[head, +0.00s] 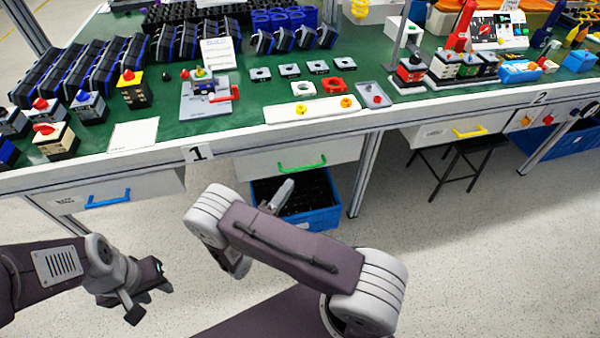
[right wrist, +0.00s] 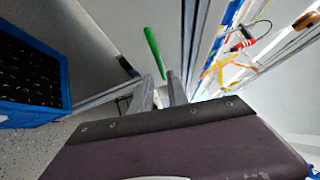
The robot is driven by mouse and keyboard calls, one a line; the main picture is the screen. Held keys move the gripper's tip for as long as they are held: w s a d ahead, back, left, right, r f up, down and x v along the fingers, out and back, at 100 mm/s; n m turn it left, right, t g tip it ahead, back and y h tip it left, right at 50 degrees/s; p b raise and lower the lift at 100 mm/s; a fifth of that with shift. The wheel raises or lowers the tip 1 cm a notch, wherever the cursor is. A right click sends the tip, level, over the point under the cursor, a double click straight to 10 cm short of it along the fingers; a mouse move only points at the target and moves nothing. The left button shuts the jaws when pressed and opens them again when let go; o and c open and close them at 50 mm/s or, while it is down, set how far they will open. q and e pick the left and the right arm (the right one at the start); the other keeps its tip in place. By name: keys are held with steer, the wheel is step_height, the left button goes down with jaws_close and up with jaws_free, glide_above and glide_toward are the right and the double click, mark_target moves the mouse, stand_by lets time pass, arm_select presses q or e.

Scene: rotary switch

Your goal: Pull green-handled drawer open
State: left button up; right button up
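The green-handled drawer (head: 262,165) is a white front under the table edge, and it looks closed. Its green handle (head: 302,164) sits at the lower middle of the front.
A blue-handled drawer (head: 70,200) is at the left and a yellow-handled drawer (head: 440,134) at the right. A blue crate (head: 318,218) with dark contents stands on the floor below the green-handled drawer. A table leg (head: 365,175) is right of it. The green tabletop (head: 270,92) holds many parts.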

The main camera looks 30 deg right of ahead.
mark_target(302, 167)
steer(key=b+x, duration=0.1)
steer(key=x, duration=0.8)
steer(key=shift+s+r+b, duration=0.1)
steer(key=shift+b, duration=0.3)
steer(key=shift+a, duration=0.1)
jaws_close()
stand_by(0.6)
